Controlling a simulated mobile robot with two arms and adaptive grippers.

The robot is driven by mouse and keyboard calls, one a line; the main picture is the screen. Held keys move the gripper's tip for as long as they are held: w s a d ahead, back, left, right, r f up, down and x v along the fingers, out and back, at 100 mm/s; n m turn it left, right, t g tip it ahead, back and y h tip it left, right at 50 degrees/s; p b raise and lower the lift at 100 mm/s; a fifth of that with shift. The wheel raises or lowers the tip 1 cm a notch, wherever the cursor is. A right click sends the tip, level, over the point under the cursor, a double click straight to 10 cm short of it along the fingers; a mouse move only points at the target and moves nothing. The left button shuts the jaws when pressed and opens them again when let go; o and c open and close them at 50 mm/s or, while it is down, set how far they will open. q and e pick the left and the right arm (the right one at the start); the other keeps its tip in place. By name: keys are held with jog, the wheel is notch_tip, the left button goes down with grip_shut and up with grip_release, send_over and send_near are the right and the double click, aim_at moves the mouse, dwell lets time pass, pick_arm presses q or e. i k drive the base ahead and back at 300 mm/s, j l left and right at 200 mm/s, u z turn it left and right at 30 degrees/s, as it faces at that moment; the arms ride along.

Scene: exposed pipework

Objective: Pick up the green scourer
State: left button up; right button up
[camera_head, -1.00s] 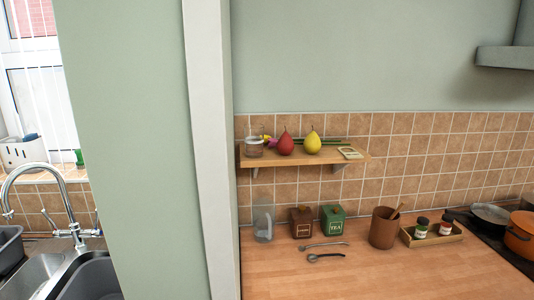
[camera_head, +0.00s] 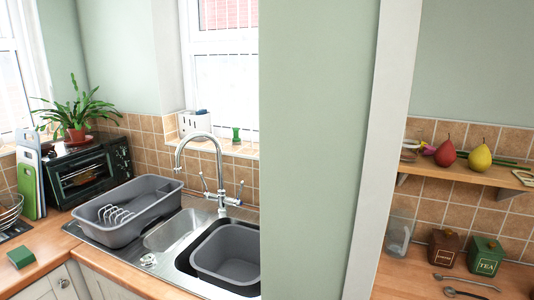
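A small flat green block (camera_head: 21,258), which looks like the green scourer, lies on the wooden counter at the lower left, left of the sink. A small green object (camera_head: 236,135) also stands on the window sill; it is too small to tell what it is. Neither of my grippers is in view.
A grey dish rack basin (camera_head: 128,212) and a steel sink with a tap (camera_head: 197,140) and a grey bowl (camera_head: 228,256) are right of the block. Behind it are a toaster oven (camera_head: 92,170), chopping boards (camera_head: 27,180) and a potted plant (camera_head: 76,115). A wall post (camera_head: 385,130) separates the shelf (camera_head: 470,174).

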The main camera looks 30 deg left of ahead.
aim_at(21, 256)
jog(key=u, duration=1.55)
